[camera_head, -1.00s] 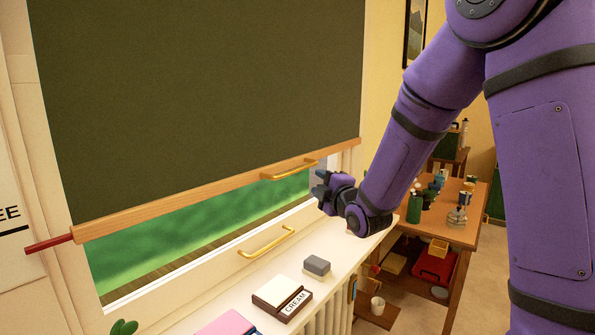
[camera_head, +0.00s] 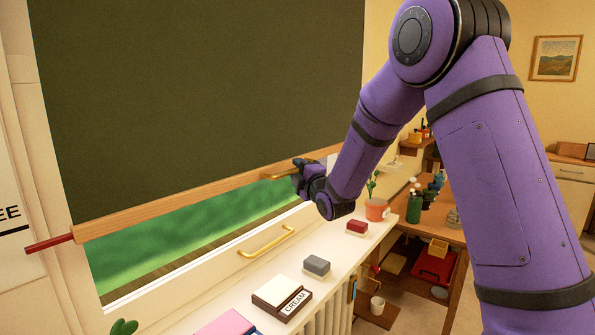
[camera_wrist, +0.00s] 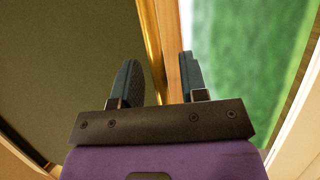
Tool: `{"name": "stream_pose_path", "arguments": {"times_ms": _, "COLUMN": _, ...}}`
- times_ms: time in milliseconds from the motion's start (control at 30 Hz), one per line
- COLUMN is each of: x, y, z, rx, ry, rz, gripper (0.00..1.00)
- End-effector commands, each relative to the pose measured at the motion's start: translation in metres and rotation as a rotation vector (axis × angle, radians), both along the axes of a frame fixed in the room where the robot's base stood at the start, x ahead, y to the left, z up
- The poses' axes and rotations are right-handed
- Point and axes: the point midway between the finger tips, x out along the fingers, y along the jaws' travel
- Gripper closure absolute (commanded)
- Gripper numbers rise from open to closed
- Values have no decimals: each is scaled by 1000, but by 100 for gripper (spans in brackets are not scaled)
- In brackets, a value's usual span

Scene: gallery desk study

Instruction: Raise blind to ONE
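The dark olive blind (camera_head: 200,90) hangs partly lowered over the window, with green showing below it. Its wooden bottom bar (camera_head: 160,208) carries a brass handle (camera_head: 272,177). A red pointer (camera_head: 48,244) sticks out at the bar's left end, just below a line under cut-off lettering ending in "EE" (camera_head: 8,213). My gripper (camera_head: 300,178) is at the handle, hiding part of it. In the wrist view my gripper (camera_wrist: 158,78) is open, with the brass handle (camera_wrist: 149,45) and wooden bar (camera_wrist: 171,45) seen between its fingers. Contact cannot be told.
The white sill (camera_head: 345,262) holds a "CREAM" block (camera_head: 283,297), a grey block (camera_head: 316,266), a red block (camera_head: 357,228) and a potted plant (camera_head: 376,209). A wooden table (camera_head: 455,236) stands behind my arm.

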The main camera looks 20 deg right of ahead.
Motion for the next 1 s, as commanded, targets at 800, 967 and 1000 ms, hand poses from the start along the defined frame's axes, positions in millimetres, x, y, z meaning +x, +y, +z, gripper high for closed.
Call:
{"name": "stream_pose_path", "arguments": {"times_ms": 800, "x": 7, "y": 1, "z": 2, "rx": 1, "ry": 0, "rz": -1, "gripper": 100}}
{"name": "stream_pose_path", "arguments": {"times_ms": 967, "x": 7, "y": 1, "z": 16, "rx": 1, "ry": -3, "rz": 0, "gripper": 100}}
{"name": "stream_pose_path", "arguments": {"times_ms": 1000, "x": 7, "y": 1, "z": 22, "rx": 0, "ry": -4, "rz": 0, "gripper": 100}}
